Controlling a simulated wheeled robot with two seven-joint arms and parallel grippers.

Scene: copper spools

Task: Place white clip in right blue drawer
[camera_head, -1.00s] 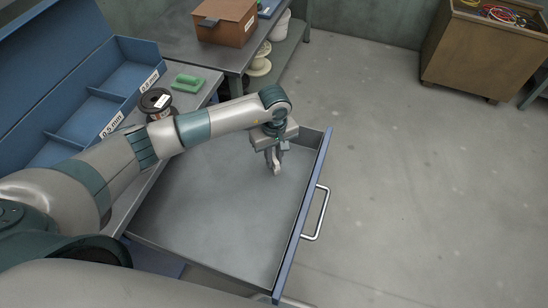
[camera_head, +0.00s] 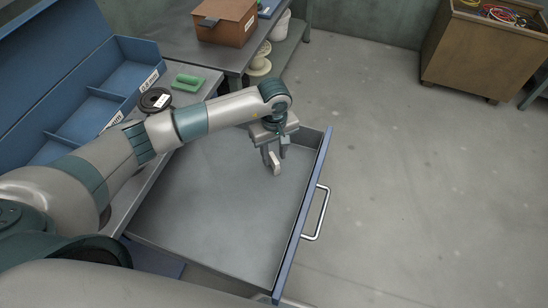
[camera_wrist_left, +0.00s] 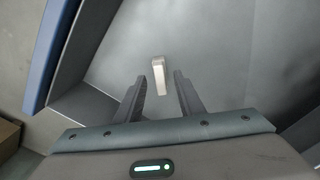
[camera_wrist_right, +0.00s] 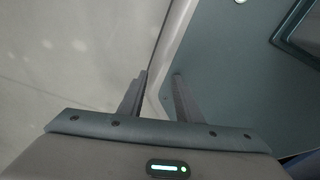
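The open blue-fronted drawer (camera_head: 291,250) has a bare grey inside. My left gripper (camera_head: 274,156) is over its far right part, pointing down. Its fingers are apart. The small white clip (camera_head: 276,168) shows just below the fingertips, inside the drawer's outline. In the left wrist view the clip (camera_wrist_left: 159,78) lies between and beyond the two open fingers (camera_wrist_left: 161,84), with a gap on both sides. I cannot tell whether it touches the drawer floor. My right gripper shows only in its own wrist view (camera_wrist_right: 160,88), open with nothing held between its fingers.
A blue divided bin (camera_head: 85,115) stands on the bench at left, with a dark spool (camera_head: 156,100) and a green object (camera_head: 188,82) beside it. A brown box (camera_head: 224,22) sits on the back table. A wooden crate (camera_head: 475,60) is at far right. The right floor is clear.

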